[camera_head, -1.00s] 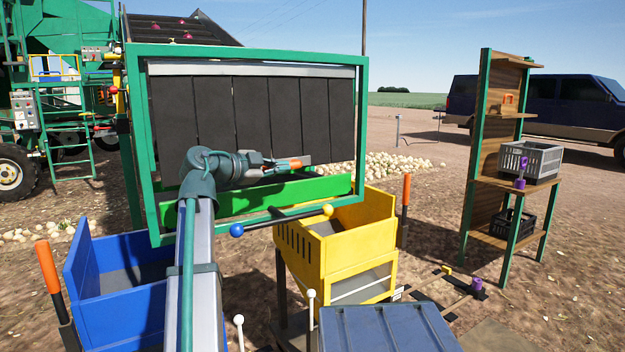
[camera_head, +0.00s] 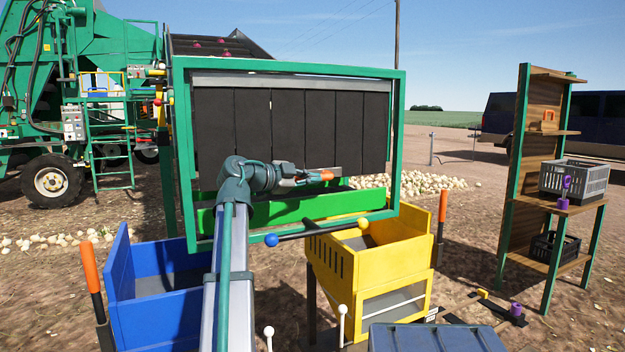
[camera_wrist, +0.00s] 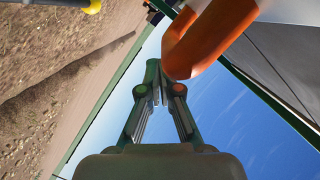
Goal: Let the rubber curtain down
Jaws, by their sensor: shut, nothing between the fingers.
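The rubber curtain (camera_head: 290,125), made of several black strips, hangs from a pale bar (camera_head: 290,80) inside the green frame (camera_head: 398,140). Its lower edge is above a bright green board (camera_head: 300,208); my arm hides part of that edge. My gripper (camera_head: 330,175) is in front of the curtain's lower part. In the wrist view, my gripper (camera_wrist: 159,90) is shut and empty. A curved orange handle (camera_wrist: 205,40) shows close beside its fingertips; whether they touch I cannot tell. An orange part (camera_head: 319,176) also shows at the gripper in the head view.
A black rod with a blue ball (camera_head: 271,240) and a yellow ball (camera_head: 363,222) crosses below the frame. Blue (camera_head: 155,320) and yellow (camera_head: 365,265) bins stand beneath. Orange-gripped levers (camera_head: 90,268) (camera_head: 443,205) flank them. A wooden shelf (camera_head: 535,180) stands at right.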

